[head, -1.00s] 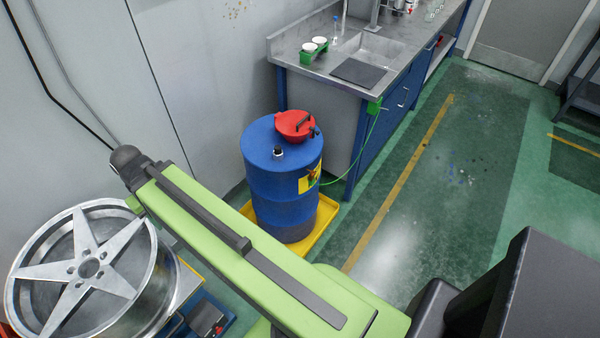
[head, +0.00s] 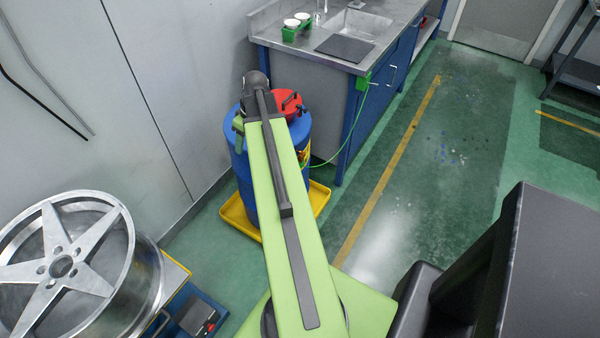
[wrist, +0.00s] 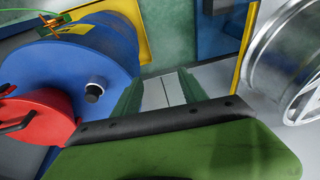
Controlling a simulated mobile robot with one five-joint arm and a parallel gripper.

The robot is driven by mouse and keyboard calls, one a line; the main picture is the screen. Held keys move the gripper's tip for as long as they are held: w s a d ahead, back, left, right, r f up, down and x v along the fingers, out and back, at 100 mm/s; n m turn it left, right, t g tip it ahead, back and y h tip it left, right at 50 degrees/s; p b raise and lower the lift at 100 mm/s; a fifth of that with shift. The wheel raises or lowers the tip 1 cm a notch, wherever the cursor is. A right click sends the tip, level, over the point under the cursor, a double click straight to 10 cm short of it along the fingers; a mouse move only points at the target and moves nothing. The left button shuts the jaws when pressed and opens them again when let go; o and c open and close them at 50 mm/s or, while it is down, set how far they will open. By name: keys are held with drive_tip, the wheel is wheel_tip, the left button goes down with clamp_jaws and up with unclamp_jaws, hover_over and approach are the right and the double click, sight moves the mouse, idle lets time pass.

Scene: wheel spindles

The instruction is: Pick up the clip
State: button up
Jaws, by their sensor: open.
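In the head view, the cable runs from the bench corner down to the drum (head: 243,172); the clip's end is not clear there, beside my arm. My gripper (wrist: 160,92) is open and empty in the wrist view, its green fingers apart. The clip is up and left of the fingers, not between them. In the head view my arm reaches across the drum and hides part of its top.
A red funnel lid (head: 288,103) and a black cap (wrist: 95,91) stand on the drum top, close to my gripper. The drum stands in a yellow tray (head: 318,199). A steel-topped bench (head: 290,58) is behind it. A large wheel (head: 148,275) stands at left.

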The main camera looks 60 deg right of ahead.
drive_tip(key=s+d+f+t+b, duration=0.1)
drive_tip(key=s+d+f+b, duration=0.25)
drive_tip(key=s+d, duration=0.8)
drive_tip(key=t+h, duration=0.1)
approach(303, 155)
drive_tip(key=b+x, duration=0.6)
drive_tip(key=b, duration=0.5)
drive_tip(key=shift+a+b, duration=0.1)
drive_tip(key=shift+b, duration=0.2)
drive_tip(key=b+x, duration=0.5)
drive_tip(key=shift+f, duration=0.2)
drive_tip(key=shift+r, duration=0.15)
clamp_jaws()
